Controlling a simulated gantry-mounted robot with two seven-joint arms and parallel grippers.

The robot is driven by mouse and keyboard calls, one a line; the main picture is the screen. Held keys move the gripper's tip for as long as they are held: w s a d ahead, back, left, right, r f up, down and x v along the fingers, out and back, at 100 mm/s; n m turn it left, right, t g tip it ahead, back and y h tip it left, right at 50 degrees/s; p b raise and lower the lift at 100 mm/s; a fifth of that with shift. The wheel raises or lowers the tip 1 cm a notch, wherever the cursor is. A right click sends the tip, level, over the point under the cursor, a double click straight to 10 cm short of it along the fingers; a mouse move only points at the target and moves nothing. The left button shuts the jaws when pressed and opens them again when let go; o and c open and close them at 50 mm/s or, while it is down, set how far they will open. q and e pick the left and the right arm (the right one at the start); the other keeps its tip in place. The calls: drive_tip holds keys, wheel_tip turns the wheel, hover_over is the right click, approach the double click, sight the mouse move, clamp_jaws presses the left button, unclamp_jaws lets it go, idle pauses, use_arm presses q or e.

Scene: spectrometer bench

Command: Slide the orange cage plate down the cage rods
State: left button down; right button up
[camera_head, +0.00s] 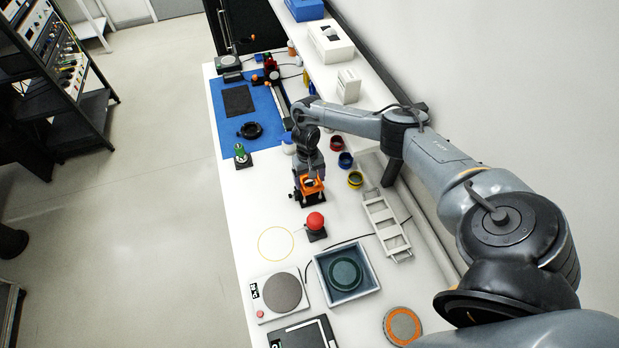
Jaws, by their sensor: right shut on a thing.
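The orange cage plate (312,186) is at the middle of the white bench, over a dark base (299,197). My right gripper (312,177) comes down from above and is shut on the orange plate. The plate appears a little above the base. The cage rods are too small and too covered by the gripper to make out, so I cannot tell how far down them the plate sits. My left gripper is not in view.
A red-topped button (315,222) stands just in front of the cage. A grey tray (374,284) is nearer. Clear bench (262,205) lies to the left.

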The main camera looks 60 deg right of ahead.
drive_tip(key=shift+f, duration=0.4)
drive_tip(key=shift+r+p, duration=0.45)
drive_tip(key=shift+p, duration=0.1)
idle(0.7)
drive_tip(key=shift+p, duration=0.35)
idle(0.5)
drive_tip(key=shift+f, duration=0.5)
drive_tip(key=shift+r, duration=0.15)
